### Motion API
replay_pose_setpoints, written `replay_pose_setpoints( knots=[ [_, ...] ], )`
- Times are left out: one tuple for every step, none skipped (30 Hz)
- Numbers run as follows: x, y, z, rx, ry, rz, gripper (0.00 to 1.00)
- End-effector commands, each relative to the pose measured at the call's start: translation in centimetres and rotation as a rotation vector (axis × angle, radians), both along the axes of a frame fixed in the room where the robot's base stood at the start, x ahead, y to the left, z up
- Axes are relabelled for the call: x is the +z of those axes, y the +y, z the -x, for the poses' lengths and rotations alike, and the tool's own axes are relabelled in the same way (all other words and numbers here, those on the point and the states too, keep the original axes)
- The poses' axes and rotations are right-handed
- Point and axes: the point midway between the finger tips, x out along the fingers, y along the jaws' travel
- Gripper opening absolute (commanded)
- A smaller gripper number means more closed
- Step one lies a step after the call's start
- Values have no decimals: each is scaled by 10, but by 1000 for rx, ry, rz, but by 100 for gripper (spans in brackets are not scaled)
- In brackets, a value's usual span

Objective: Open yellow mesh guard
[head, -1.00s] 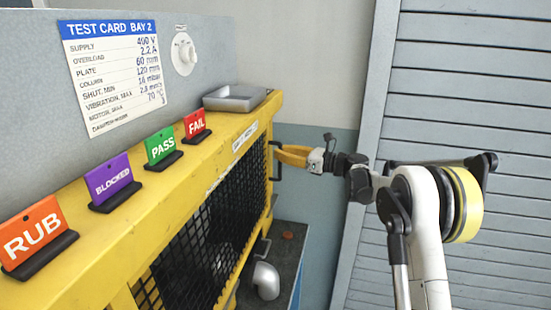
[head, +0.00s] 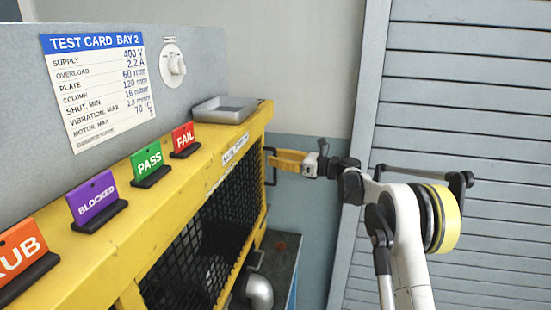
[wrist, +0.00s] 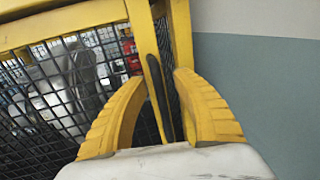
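The yellow mesh guard (head: 232,205) is a black grid in a yellow frame on the front of the yellow bench housing. It looks closed or nearly so; I cannot tell exactly. Its dark bar handle (head: 274,165) stands at the guard's far right end. My gripper (head: 276,160) is at this handle, coming from the right. In the wrist view the guard's mesh (wrist: 60,90) fills the left side. The dark handle (wrist: 158,95) runs upright between my two yellow fingers (wrist: 160,80). The fingers are apart, with visible gaps beside the bar, and seem not to grip it.
RUB, BLOCKED (head: 96,199), PASS (head: 149,161) and FAIL (head: 184,139) signs and a grey metal tray (head: 224,110) stand on the housing's top ledge. A metal elbow pipe (head: 259,291) is below the guard. A grey slatted shutter (head: 460,110) is at right.

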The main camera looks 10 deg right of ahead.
Motion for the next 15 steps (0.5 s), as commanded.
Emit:
replay_pose_setpoints(
  knots=[
    [0, 0, 0, 1, 0, 0, 34],
    [0, 1, 0, 1, 0, 0, 34],
    [0, 0, 0, 1, 0, 0, 34],
    [0, 0, 1, 1, 0, 0, 34],
    [0, -1, 1, 1, 0, 0, 34],
    [0, -4, 3, 0, 0, 0, 34],
    [0, -6, 4, 0, 0, 0, 34],
    [0, -10, 6, 0, 0, 0, 34],
    [0, -16, 9, -1, 0, 0, 34],
    [0, -21, 12, -3, 0, 0, 34],
    [0, -26, 15, -3, 0, 0, 34],
    [1, -34, 20, -2, 0, 0, 34],
    [1, -41, 24, -3, 0, 0, 34],
    [0, -47, 27, -3, 0, 0, 34],
    [0, -54, 32, -2, 0, 0, 34]
  ],
)
